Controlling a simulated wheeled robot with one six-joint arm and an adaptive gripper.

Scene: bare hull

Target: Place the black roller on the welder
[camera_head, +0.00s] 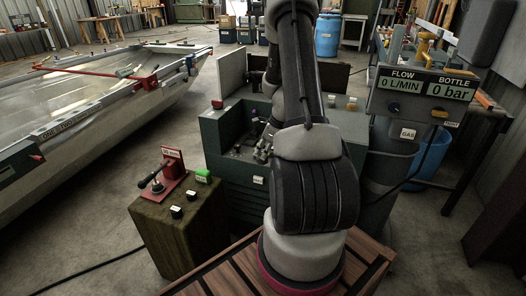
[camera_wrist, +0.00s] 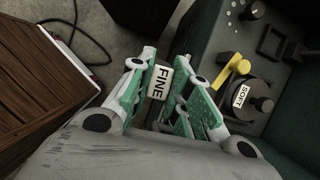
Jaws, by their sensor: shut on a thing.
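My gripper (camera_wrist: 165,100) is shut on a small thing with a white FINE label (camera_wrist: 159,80). The fingers hide most of its body, so I cannot tell whether it is the black roller. In the head view my gripper (camera_head: 263,149) is small, over the front of a dark green cabinet (camera_head: 225,135). I cannot tell for sure which thing is the welder. In the wrist view, a black round piece labelled SOFT (camera_wrist: 241,97) sits beside a yellow lever (camera_wrist: 232,72) on a dark machine top. Two small black pieces (camera_head: 176,212) (camera_head: 191,195) stand on a brownish-green pedestal (camera_head: 165,240).
The pedestal also bears a red stand (camera_head: 172,175) and a green labelled block (camera_head: 203,176). A gas panel (camera_head: 420,100) stands at right. A hull (camera_head: 85,120) fills the left. A slatted wooden top (camera_wrist: 40,80) is at left in the wrist view.

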